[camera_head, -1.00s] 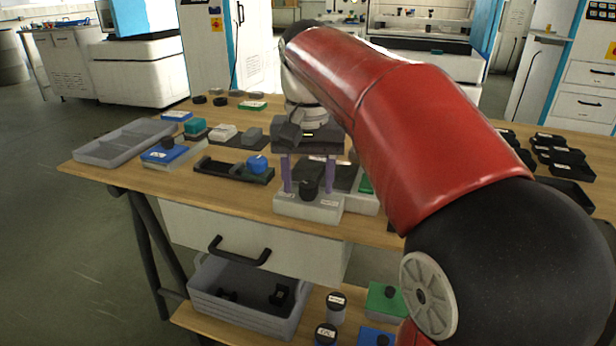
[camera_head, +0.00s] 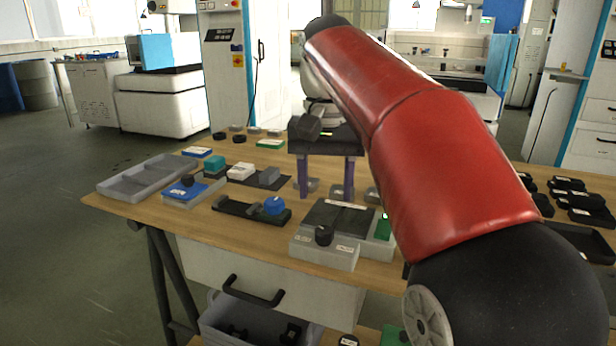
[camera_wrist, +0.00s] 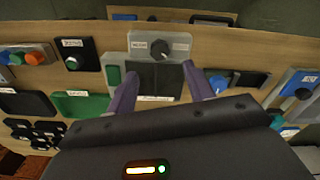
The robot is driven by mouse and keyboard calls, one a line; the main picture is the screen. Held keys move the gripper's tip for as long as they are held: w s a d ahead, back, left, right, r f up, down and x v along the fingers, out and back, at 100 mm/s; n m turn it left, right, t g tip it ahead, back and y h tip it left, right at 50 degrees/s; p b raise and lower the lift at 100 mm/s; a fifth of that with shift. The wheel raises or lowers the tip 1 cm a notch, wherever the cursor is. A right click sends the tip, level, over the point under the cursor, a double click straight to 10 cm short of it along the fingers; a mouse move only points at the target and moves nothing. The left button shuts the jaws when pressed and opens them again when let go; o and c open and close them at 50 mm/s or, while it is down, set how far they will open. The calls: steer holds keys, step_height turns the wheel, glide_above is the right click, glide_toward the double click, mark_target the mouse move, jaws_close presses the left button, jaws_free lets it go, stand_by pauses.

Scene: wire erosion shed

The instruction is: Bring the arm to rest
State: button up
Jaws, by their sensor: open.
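My gripper (camera_head: 326,190) hangs from my red arm above the wooden table (camera_head: 150,214), its two purple fingers spread apart with nothing between them. It is behind a grey box with a black knob (camera_head: 323,252) in the head view. In the wrist view the purple fingers (camera_wrist: 160,100) show on either side of a black-topped piece, and the same knobbed grey box (camera_wrist: 160,46) lies beyond their tips. I cannot tell the exact height of the fingertips over the table.
A grey divided tray (camera_head: 128,186) lies at the table's left. A black holder with a blue knob (camera_head: 250,208) and several small blocks are near the gripper. Several black parts (camera_head: 568,190) lie at the right. A drawer (camera_head: 215,272) is below the tabletop.

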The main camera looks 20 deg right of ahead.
steer(key=s+f+n+t, duration=0.4)
steer(key=s+f+t, duration=0.1)
steer(key=s+f, duration=1.1)
step_height(320, 180, down, 3)
steer(key=shift+a+f+t, duration=0.15)
steer(key=shift+t, duration=0.15)
